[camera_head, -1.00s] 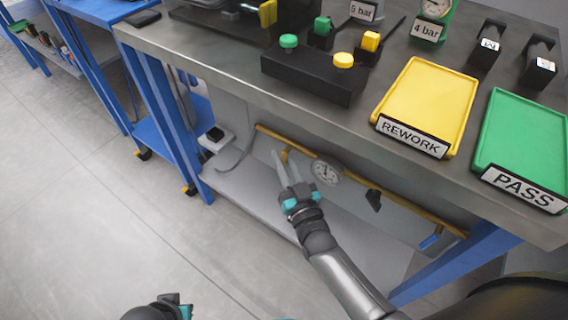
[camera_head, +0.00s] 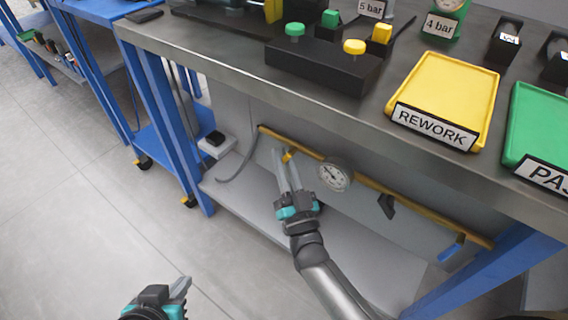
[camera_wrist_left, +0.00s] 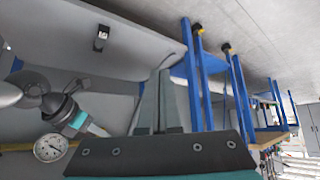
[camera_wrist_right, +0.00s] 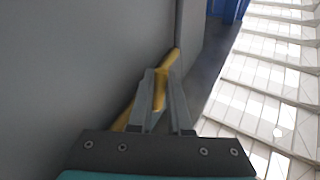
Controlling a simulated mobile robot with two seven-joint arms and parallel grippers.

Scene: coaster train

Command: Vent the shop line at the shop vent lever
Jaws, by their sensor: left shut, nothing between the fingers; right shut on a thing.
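A yellow pipe (camera_head: 375,183) runs along the panel under the bench. A short yellow lever (camera_head: 288,156) sits near its left end, left of a round white gauge (camera_head: 335,175). My right gripper (camera_head: 281,156) is shut on the yellow lever, which shows between its fingers in the right wrist view (camera_wrist_right: 160,90). No label on the lever is readable. My left gripper (camera_head: 184,284) is shut and empty, low over the floor and well away from the pipe; its fingers also show in the left wrist view (camera_wrist_left: 160,100).
A black handle (camera_head: 386,206) and a blue handle (camera_head: 453,247) sit farther right along the pipe. Above is the bench top with a yellow REWORK tray (camera_head: 455,85) and a green PASS tray (camera_head: 540,110). A grey lower shelf (camera_head: 245,205) and blue legs (camera_head: 165,110) frame the space.

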